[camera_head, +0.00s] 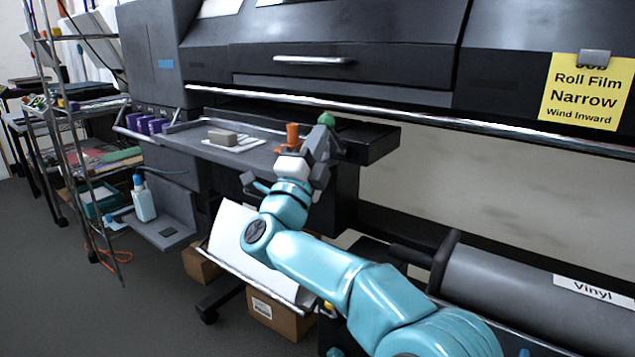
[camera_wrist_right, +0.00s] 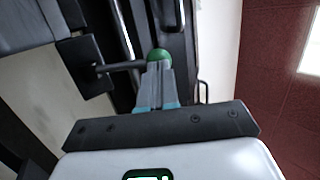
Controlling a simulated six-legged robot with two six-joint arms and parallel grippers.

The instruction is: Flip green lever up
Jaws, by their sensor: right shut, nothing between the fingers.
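The green lever's round knob (camera_head: 326,118) shows at the right end of the machine's grey shelf, just above my right gripper (camera_head: 322,138). In the right wrist view the green knob (camera_wrist_right: 159,54) sits right at the tips of my right gripper (camera_wrist_right: 156,70). A dark rod (camera_wrist_right: 122,66) runs from the left toward the knob. My right fingers are shut together with nothing between them. I cannot tell whether they touch the knob. The fingers hide part of the lever in the head view. My left gripper is not in view.
The large dark printer (camera_head: 330,55) fills the back, with a long silver bar (camera_head: 400,115) above the lever. An orange piece (camera_head: 292,133) stands left of my gripper. A grey block (camera_head: 222,137) lies on the shelf. A vinyl roll (camera_head: 530,290) is at lower right.

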